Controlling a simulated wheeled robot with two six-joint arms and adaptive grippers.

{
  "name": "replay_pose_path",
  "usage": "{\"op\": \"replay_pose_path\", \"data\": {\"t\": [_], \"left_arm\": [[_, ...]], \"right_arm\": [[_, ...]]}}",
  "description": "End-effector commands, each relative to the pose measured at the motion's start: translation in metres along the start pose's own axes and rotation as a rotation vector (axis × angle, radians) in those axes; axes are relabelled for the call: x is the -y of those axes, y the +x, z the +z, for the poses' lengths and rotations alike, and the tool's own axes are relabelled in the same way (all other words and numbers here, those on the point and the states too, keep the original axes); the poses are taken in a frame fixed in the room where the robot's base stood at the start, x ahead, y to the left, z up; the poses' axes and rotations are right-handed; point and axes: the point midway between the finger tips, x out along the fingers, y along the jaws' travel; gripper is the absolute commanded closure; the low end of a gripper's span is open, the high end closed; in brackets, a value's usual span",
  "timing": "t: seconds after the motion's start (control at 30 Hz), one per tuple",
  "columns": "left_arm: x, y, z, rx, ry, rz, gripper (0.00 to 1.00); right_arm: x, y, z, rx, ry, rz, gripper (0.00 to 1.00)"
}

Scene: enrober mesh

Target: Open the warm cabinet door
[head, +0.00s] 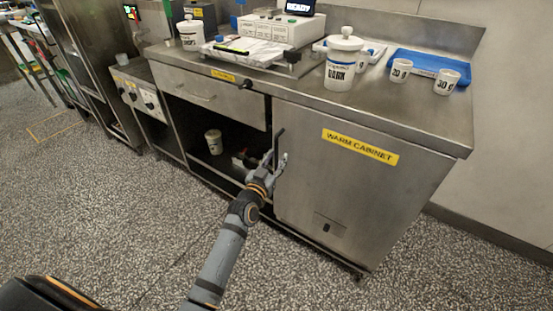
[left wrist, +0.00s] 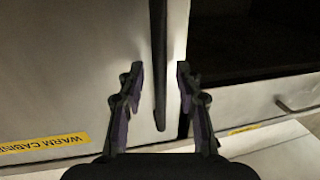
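The warm cabinet door (head: 345,210) is a plain steel panel under the counter with a yellow WARM CABINET label (head: 360,147); it looks shut. Its dark vertical bar handle (head: 280,143) is at the door's left edge. My left gripper (head: 277,163) is at the handle's lower part. In the left wrist view, the left gripper (left wrist: 159,85) is open, with one finger on each side of the handle (left wrist: 159,60). Gaps show between the handle and both fingers. The door (left wrist: 70,65) fills that view's left side. My right gripper is not in view.
An open dark shelf bay with a small cup (head: 213,142) lies left of the door, below a drawer (head: 212,95). The counter holds a lidded white jar (head: 342,65), a blue tray (head: 425,61) and cups. The speckled floor before the door is clear apart from my arm.

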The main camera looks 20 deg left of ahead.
Motion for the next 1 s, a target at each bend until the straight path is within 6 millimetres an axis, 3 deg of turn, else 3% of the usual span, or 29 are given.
{"op": "replay_pose_path", "data": {"t": [0.33, 0.6, 1.0], "left_arm": [[0.0000, 0.0063, 0.0001, 0.001, 0.000, 0.000, 0.65], [0.0000, 0.0061, 0.0001, 0.000, 0.000, 0.000, 1.00], [0.0000, 0.0059, 0.0001, 0.000, 0.000, 0.000, 1.00]], "right_arm": [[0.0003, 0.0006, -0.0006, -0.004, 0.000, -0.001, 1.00], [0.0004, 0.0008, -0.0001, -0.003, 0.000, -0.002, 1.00], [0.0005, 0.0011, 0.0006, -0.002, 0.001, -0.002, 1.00]]}}
